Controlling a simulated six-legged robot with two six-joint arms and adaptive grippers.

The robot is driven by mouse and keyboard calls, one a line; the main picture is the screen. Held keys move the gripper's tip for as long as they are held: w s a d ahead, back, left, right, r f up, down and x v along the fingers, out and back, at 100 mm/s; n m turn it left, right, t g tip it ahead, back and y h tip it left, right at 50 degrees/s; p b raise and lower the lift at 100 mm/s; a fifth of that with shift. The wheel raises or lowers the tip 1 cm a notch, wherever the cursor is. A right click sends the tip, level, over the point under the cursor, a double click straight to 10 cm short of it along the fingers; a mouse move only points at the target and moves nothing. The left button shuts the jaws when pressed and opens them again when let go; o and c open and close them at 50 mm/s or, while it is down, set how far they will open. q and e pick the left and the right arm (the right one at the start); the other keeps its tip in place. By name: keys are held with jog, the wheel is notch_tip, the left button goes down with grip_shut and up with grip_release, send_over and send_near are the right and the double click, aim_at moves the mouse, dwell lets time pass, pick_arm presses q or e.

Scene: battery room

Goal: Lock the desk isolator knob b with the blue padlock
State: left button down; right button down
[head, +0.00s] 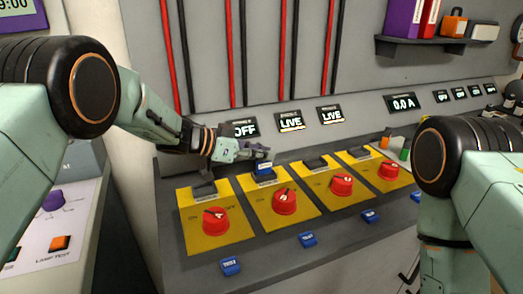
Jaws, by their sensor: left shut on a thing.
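A row of red isolator knobs on yellow plates runs across the grey sloped desk. The second knob from the left (285,201) has a blue padlock (264,167) at the black hasp block behind it. I cannot read which knob is marked b. My left gripper (258,153) comes in from the left, just above this plate, and is shut on the blue padlock. I cannot tell whether the shackle passes through the hasp. My right arm shows at the right edge, but its gripper is out of view.
The other red knobs (214,221) (341,184) (388,170) stand close on both sides. Behind are lit displays (290,121), one reading OFF. A shelf (430,44) with binders is at the upper right.

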pick_arm(q)
jog(key=shift+f, duration=0.6)
dwell(0.3)
jog(key=c, duration=1.5)
grip_release()
jog(key=shift+f, duration=0.1)
jog(key=shift+p+v, duration=0.65)
jog(key=shift+v, duration=0.25)
jog(key=p+v, duration=0.7)
jog(key=v, duration=0.2)
jog(key=shift+a, duration=0.1)
